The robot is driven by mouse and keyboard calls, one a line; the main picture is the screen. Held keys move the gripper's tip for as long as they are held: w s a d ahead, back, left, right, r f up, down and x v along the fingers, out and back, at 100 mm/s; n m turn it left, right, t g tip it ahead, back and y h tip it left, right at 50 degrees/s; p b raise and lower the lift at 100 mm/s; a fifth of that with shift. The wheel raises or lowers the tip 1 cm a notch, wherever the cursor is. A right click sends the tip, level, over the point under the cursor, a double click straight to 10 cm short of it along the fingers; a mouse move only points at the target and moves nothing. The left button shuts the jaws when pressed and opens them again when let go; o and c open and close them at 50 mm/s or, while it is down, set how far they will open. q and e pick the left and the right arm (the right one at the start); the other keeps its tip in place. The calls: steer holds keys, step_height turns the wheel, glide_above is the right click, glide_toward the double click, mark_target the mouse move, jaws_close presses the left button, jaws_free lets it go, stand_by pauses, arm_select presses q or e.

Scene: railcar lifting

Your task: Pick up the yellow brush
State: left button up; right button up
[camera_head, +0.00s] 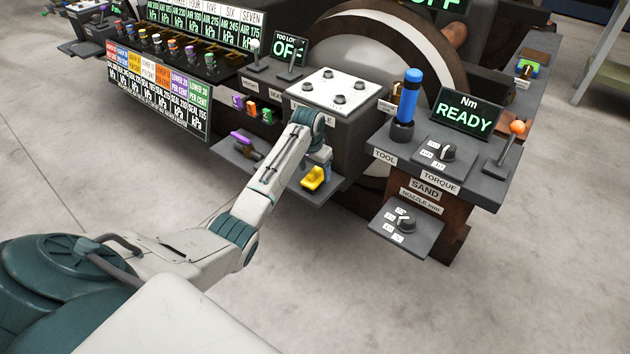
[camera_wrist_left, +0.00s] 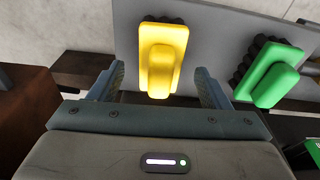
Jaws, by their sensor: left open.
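The yellow brush (camera_head: 313,178) lies on a low grey shelf (camera_head: 322,191) below the white-topped box. It has a yellow back and handle with dark bristles, seen in the left wrist view (camera_wrist_left: 161,58). My left gripper (camera_head: 318,160) is above the brush, its fingers partly hidden by my own wrist in the head view. In the left wrist view my left gripper (camera_wrist_left: 158,85) is open, with one finger on each side of the brush's near end and gaps between them. My right gripper is not in view.
A green brush (camera_wrist_left: 272,78) lies right of the yellow one in the left wrist view. A purple brush (camera_head: 243,139) lies at the shelf's left end. A white-topped box (camera_head: 335,88) stands above. A blue-handled tool (camera_head: 411,95) stands right, beside the READY display (camera_head: 464,112).

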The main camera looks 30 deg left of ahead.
arm_select(q)
steer(key=shift+w+f, duration=0.2)
steer(key=shift+f, duration=0.95)
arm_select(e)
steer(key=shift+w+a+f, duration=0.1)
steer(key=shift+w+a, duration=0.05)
arm_select(q)
steer(key=c, duration=1.1)
steer(key=shift+r, duration=0.2)
steer(key=shift+c, duration=0.2)
